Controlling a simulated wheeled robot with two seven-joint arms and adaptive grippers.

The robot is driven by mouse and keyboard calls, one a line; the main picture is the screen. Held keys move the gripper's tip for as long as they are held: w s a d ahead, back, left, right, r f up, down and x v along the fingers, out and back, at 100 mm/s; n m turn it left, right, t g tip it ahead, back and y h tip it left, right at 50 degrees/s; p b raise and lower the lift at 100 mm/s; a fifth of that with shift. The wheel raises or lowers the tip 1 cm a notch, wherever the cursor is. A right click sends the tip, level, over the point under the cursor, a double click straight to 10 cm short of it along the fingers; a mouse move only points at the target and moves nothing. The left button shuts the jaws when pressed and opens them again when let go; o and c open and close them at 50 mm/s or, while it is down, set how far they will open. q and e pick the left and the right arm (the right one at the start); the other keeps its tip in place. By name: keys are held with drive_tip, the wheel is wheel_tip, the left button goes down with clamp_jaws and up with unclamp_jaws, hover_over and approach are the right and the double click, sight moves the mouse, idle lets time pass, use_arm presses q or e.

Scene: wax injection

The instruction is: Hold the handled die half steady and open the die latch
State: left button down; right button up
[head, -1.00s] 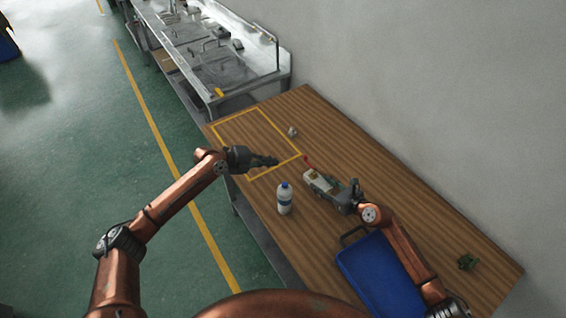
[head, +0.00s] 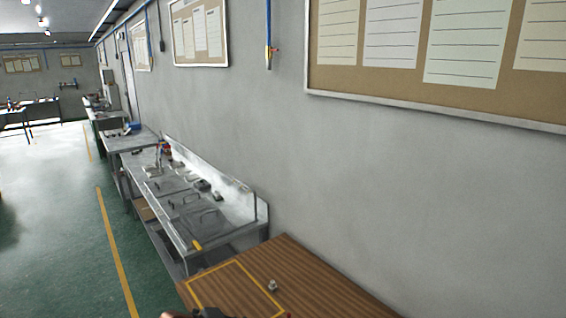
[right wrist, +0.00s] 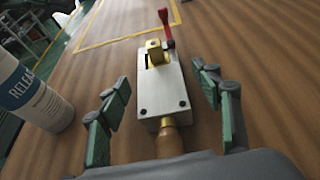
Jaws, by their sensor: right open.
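The die (right wrist: 164,92) lies on the wooden table in the right wrist view, a pale metal block with dark screws and a brass piece on top. A red lever, the latch (right wrist: 166,28), stands up at its far end. A wooden handle (right wrist: 170,142) sticks out of its near end. My right gripper (right wrist: 165,95) is open, its green-padded fingers on either side of the die, with gaps on both sides. In the head view, only a dark bit of my left arm's end shows at the bottom edge; its fingers are hidden. The red tip (head: 289,315) barely shows there.
A white release bottle (right wrist: 32,95) stands left of my right gripper. A yellow taped outline (right wrist: 120,38) marks the table beyond the die. A small metallic object (head: 272,286) sits by the outline. A steel bench (head: 205,215) stands behind the table, along the wall.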

drive_tip(key=shift+s, duration=0.1)
drive_tip(key=v, duration=1.2)
drive_tip(key=shift+r, duration=0.1)
drive_tip(key=shift+a, duration=0.1)
drive_tip(key=x, duration=1.2)
use_arm(q)
drive_tip(key=shift+x, duration=2.75)
drive_tip(key=shift+s+d, duration=0.1)
drive_tip(key=shift+s, duration=0.1)
